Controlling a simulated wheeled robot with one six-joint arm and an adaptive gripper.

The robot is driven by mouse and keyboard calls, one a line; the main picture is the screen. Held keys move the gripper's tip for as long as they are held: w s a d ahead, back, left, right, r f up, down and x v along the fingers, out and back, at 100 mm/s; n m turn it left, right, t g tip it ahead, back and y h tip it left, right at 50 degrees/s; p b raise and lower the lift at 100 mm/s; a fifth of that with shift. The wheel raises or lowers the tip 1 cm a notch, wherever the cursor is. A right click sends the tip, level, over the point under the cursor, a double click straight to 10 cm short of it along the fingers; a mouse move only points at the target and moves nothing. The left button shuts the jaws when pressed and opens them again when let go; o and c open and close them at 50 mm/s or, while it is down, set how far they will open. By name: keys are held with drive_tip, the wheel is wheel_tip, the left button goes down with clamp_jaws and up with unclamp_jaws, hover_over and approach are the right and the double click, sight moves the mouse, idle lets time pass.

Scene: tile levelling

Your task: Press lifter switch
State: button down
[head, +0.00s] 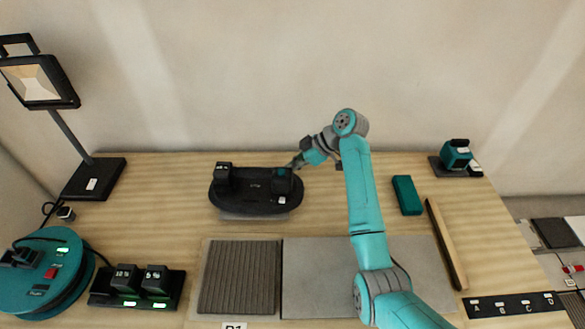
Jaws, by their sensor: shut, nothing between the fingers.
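The lifter (256,196) appears to be the dark oval device with two raised upright parts, resting at the back middle of the table in the head view. A small whitish patch (282,200), which may be its switch, shows on the lifter's right front. My gripper (293,164) is shut and empty, just above and behind the lifter's right upright part (282,181). I cannot tell whether the fingertips touch it. The gripper is small in this view and its tips are partly unclear.
A ribbed dark tile (240,277) and a grey slab (318,280) lie in front. A teal block (407,195) and a wooden bar (446,243) lie right. A work lamp (93,180), a teal reel (48,275) and a battery charger (138,289) stand left. A teal tool (456,155) stands back right.

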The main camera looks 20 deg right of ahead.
drive_tip(key=shift+r, duration=0.75)
